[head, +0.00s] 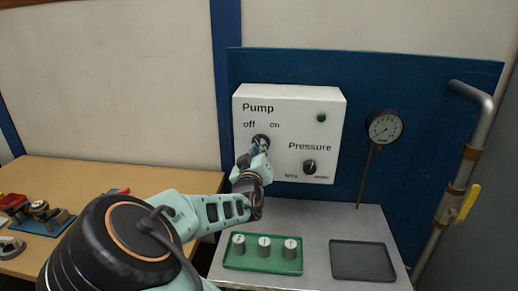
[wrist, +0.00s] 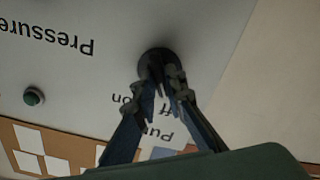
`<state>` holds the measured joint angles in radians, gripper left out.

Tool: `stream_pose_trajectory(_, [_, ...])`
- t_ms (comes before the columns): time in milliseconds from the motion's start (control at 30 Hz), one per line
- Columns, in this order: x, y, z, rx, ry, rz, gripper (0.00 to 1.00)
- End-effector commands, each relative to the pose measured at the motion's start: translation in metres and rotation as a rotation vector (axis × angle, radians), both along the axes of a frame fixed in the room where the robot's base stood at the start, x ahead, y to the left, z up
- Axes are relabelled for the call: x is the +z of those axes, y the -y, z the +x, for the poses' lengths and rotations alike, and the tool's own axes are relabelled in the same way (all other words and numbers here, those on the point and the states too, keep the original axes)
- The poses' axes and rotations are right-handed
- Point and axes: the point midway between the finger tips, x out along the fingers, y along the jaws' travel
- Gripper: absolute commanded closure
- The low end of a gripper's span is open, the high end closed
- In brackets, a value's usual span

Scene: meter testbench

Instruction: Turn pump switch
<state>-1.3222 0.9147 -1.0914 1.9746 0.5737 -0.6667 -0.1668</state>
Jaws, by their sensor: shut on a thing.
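The pump switch (head: 260,141) is a dark round knob under the labels "off" and "on" on a white control box (head: 325,105). My gripper (head: 258,148) is at the knob, with its fingers shut on it. In the wrist view the knob (wrist: 157,60) shows as a dark round base, and the two fingertips of my gripper (wrist: 161,75) close on its grip. The fingers hide most of the knob's grip, so I cannot tell clearly which label it points to. The "on" and "off" labels show upside down beside the fingers in the wrist view.
A pressure knob (head: 309,167) and a green lamp (head: 321,118) are on the same box. A gauge (head: 384,127) and a pipe with a yellow handle (head: 468,203) stand at the right. A green tray (head: 232,264) with weights and an empty dark tray (head: 363,262) lie below.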

Motion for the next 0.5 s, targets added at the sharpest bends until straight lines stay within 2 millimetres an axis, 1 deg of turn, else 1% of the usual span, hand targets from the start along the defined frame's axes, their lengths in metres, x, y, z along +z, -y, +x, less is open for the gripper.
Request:
stream_pose_trajectory(33, [-0.0002,0.0001,0.0,0.0,0.0,-0.003,1.0])
stream_pose_trajectory(67, [-0.0002,0.0001,0.0,0.0,0.0,-0.003,0.88])
stream_pose_trajectory(200, [-0.0002,0.0001,0.0,0.0,0.0,-0.002,0.73])
stream_pose_trajectory(500, [-0.0001,-0.0001,-0.0008,0.0,0.0,0.0,0.72])
